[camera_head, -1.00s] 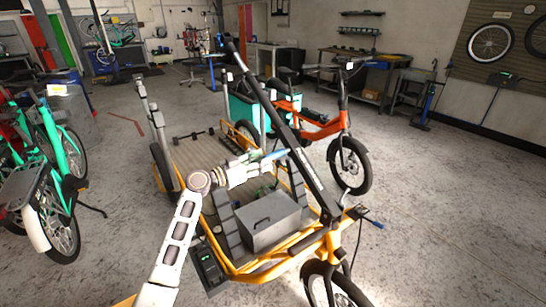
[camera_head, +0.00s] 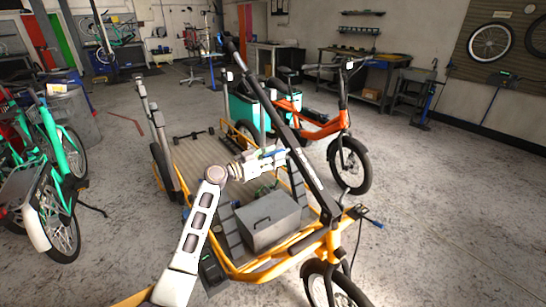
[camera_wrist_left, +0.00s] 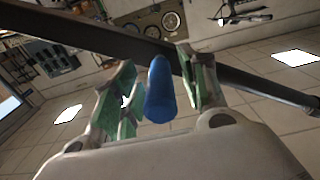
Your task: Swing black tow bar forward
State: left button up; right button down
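The black tow bar (camera_head: 290,140) is a long bar rising from the front of the yellow cargo bike (camera_head: 238,272) and leaning back over its deck to the upper left. My left gripper (camera_head: 280,155) is beside the bar's middle, on its left side in the head view. In the left wrist view its green-padded fingers (camera_wrist_left: 158,82) are spread, with a blue rounded piece (camera_wrist_left: 160,90) between them and a visible gap on its left. The bar crosses that view diagonally behind the fingers (camera_wrist_left: 90,32). Contact with the bar cannot be told. My right gripper is out of view.
A grey box (camera_head: 268,220) sits on the deck (camera_head: 200,155) under my arm. An orange bike (camera_head: 330,128) stands behind to the right and green bikes (camera_head: 70,150) stand at left. The floor at right (camera_head: 460,200) is clear.

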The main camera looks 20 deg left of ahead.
pick_arm(q)
grip_shut()
